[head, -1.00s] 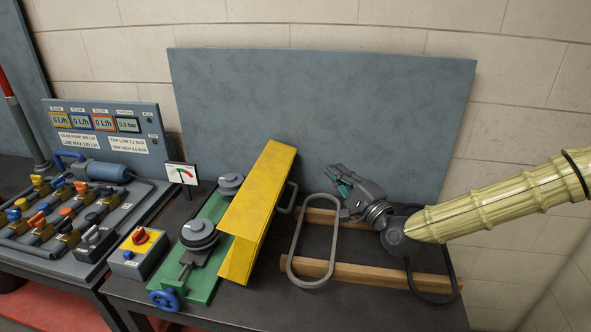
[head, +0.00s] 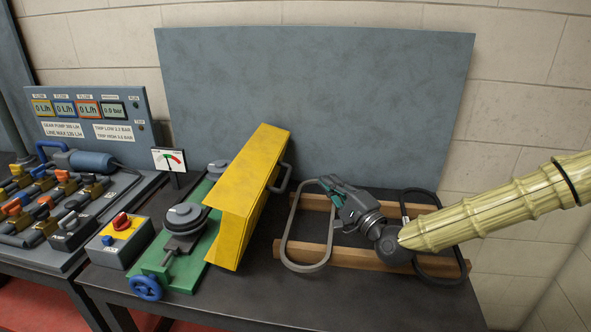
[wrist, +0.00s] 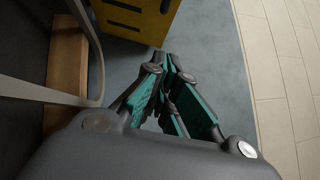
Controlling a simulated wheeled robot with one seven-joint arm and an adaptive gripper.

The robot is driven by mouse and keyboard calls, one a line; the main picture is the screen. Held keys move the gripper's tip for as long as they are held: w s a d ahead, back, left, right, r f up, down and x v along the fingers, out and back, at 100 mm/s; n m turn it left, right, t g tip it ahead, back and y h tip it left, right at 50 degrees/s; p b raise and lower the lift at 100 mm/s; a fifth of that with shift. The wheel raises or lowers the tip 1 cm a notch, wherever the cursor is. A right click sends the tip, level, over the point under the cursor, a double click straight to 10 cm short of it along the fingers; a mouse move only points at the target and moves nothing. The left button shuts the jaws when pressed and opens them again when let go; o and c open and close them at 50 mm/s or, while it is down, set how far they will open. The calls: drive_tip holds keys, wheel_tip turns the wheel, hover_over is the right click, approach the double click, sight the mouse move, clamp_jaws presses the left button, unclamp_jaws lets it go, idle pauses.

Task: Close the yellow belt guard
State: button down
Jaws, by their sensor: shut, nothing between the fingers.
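The yellow belt guard (head: 248,198) is a long folded sheet standing tilted open along the right side of the green base (head: 172,258). A dark handle (head: 281,178) sticks out from its right face. The grey pulleys (head: 186,217) on the base are uncovered. My gripper (head: 326,186) is shut and empty, to the right of the guard and apart from it, above the grey loop. In the wrist view its teal-padded fingers (wrist: 168,62) come together at the tips, and part of the guard (wrist: 135,18) shows beyond them. The handle is not clear there.
A grey loop (head: 290,236) and a black loop (head: 468,265) stand on wooden rails (head: 372,259) to the right. A switch box (head: 122,240) and small gauge (head: 168,160) are left of the base. A grey panel (head: 350,110) stands behind. The bench front is clear.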

drive_tip(key=s+a+p+x, duration=0.1)
drive_tip(key=a+x, duration=0.1)
drive_tip(key=x, duration=1)
drive_tip(key=shift+a+r, duration=0.35)
drive_tip(key=shift+a, duration=0.05)
drive_tip(key=shift+w+r+p, duration=0.1)
drive_tip(key=shift+w+p, duration=0.05)
drive_tip(key=shift+p, duration=0.15)
